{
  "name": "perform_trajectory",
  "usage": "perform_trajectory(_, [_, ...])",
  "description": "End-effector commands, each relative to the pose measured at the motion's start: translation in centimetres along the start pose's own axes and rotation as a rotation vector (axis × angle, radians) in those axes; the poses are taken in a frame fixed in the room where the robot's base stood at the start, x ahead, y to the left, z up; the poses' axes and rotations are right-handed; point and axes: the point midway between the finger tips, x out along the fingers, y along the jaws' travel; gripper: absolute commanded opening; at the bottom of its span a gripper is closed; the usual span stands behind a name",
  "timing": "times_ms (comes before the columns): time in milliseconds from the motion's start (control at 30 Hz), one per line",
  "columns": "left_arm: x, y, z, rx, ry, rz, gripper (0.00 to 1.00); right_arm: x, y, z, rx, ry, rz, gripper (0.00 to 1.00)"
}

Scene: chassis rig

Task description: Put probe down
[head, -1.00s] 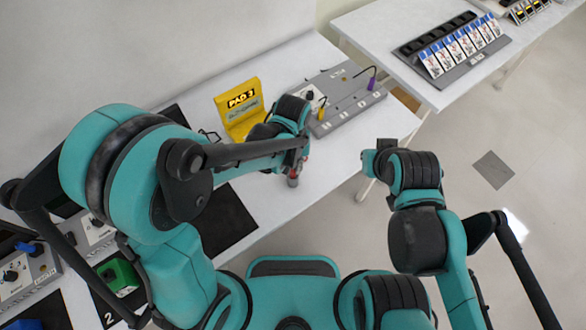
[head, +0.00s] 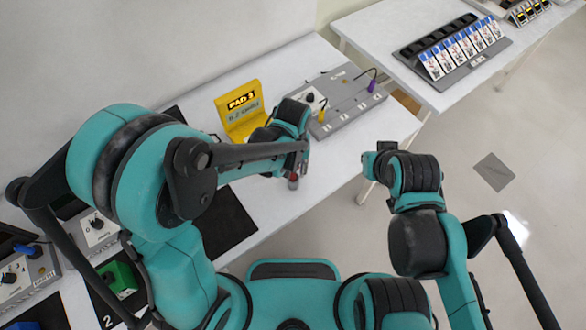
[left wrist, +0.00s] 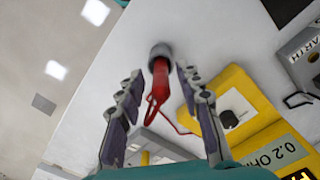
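The red probe (head: 293,182) is at the front part of the white table, below my left gripper (head: 298,170). In the left wrist view the probe (left wrist: 161,80) has a red handle, a grey round piece (left wrist: 160,53) at its far end and a red lead trailing back. My left gripper (left wrist: 160,88) has its fingers apart, one on each side of the probe, with gaps showing. Whether the grey piece is a holder or part of the probe is unclear. My right gripper (head: 380,157) is off the table's right side; its fingers are too small to judge.
A yellow pad stand (head: 239,113) stands behind the left gripper. A grey panel (head: 338,100) with yellow and purple plugs is at the back right. A black mat (head: 225,222) lies in front. A second table holds a rack of cards (head: 462,50). White table right of the probe is clear.

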Motion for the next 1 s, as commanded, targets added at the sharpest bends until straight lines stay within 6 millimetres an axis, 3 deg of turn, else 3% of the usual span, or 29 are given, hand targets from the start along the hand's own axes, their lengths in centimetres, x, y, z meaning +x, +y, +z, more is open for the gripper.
perform_trajectory(400, [-9.1, 0.0, 0.1, 0.000, 0.000, 0.000, 0.36, -2.1, 0.0, -1.5, 0.000, 0.000, 0.000, 0.00])
perform_trajectory(600, [-11.2, 0.0, 0.0, 0.000, 0.000, 0.000, 0.36, -2.5, 0.0, -1.8, 0.000, 0.000, 0.000, 0.00])
perform_trajectory(833, [-11.8, -0.3, 0.1, -0.001, 0.006, 0.003, 0.36, -2.5, 0.0, -1.8, 0.000, 0.000, 0.000, 0.00])
perform_trajectory(1000, [-13.7, -3.5, 0.5, -0.011, 0.092, 0.033, 0.36, -2.5, 0.0, -1.8, 0.000, 0.000, 0.000, 0.00])
